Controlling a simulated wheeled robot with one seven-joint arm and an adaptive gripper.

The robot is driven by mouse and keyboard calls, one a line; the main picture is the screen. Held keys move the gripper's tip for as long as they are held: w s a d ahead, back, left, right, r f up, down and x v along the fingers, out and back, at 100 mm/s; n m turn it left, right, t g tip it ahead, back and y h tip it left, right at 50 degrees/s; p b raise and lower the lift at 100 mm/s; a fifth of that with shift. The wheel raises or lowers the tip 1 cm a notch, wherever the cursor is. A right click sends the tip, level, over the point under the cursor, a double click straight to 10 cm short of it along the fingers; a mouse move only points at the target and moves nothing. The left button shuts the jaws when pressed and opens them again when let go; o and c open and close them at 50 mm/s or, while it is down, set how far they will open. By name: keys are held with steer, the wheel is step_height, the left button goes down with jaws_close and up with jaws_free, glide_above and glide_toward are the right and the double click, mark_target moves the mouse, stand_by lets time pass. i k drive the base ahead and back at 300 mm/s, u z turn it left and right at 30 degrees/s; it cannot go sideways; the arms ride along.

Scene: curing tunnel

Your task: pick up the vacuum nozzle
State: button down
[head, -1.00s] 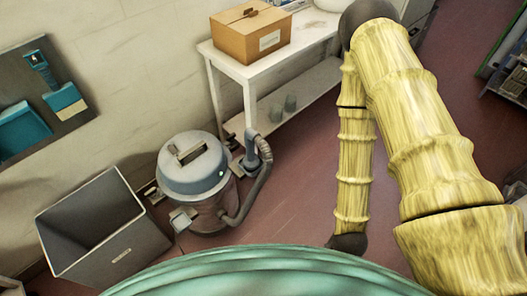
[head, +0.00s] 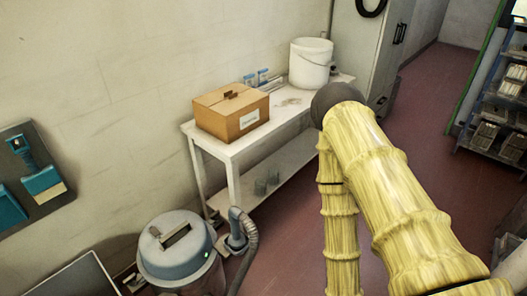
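A vacuum cleaner with a blue-grey domed lid (head: 176,246) stands on the floor at the lower left, cut by the bottom edge. A blue-grey upright tube piece, apparently the vacuum nozzle (head: 237,232), is at its right side, near the table's front leg. A ribbed grey hose (head: 250,250) runs down beside it. I cannot tell how the nozzle is held there. My yellow arm hangs at the right, apart from the vacuum. My gripper is out of view below the frame.
A white table (head: 236,150) carries a cardboard box (head: 232,112) and a white bucket (head: 311,64). A grey bin (head: 75,281) is left of the vacuum. A rack (head: 497,125) stands right. Red floor (head: 425,125) is open between.

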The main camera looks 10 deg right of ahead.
mark_target(236, 239)
steer(key=z, duration=2.7)
steer(key=k, duration=1.8)
steer(key=u, duration=2.65)
